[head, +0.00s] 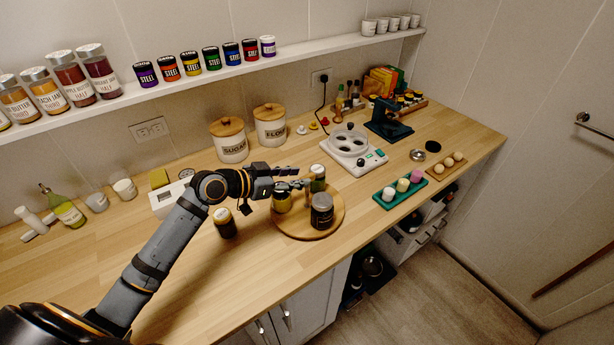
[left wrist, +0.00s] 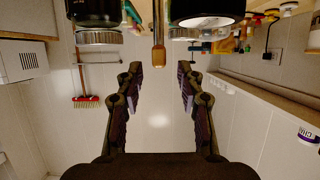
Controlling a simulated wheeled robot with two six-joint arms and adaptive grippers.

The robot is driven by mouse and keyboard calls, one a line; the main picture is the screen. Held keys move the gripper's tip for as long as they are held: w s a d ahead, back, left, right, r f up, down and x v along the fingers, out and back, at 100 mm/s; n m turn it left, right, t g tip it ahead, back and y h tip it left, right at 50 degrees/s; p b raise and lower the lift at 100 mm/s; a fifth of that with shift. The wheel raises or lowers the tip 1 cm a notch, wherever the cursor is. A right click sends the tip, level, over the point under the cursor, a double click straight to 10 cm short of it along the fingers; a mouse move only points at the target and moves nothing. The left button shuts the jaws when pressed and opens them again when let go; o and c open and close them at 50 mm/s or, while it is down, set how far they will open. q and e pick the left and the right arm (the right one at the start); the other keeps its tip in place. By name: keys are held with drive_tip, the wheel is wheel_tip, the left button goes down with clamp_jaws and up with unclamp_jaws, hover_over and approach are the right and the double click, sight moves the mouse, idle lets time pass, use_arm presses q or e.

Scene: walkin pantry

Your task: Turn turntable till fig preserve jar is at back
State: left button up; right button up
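The round wooden turntable (head: 290,226) lies on the counter. My right gripper is out of view.
A dark jar (head: 225,223) stands on the counter left of the turntable. Sugar and flour canisters (head: 231,146) are behind, a white appliance (head: 356,148) is behind right, and a green tray (head: 399,195) is to the right. The counter in front left is clear.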

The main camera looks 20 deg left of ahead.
sight(306, 176)
use_arm(q)
drive_tip(key=x, duration=0.3)
drive_tip(key=shift+w+d+p, duration=0.1)
drive_tip(key=shift+w+p, duration=0.05)
drive_tip(key=shift+p, duration=0.15)
drive_tip(key=shift+w+d+f, duration=0.1)
drive_tip(key=shift+w+d, duration=0.1)
drive_tip(key=shift+f, duration=0.15)
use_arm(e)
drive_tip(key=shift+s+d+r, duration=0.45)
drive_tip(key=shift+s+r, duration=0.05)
use_arm(q)
clamp_jaws()
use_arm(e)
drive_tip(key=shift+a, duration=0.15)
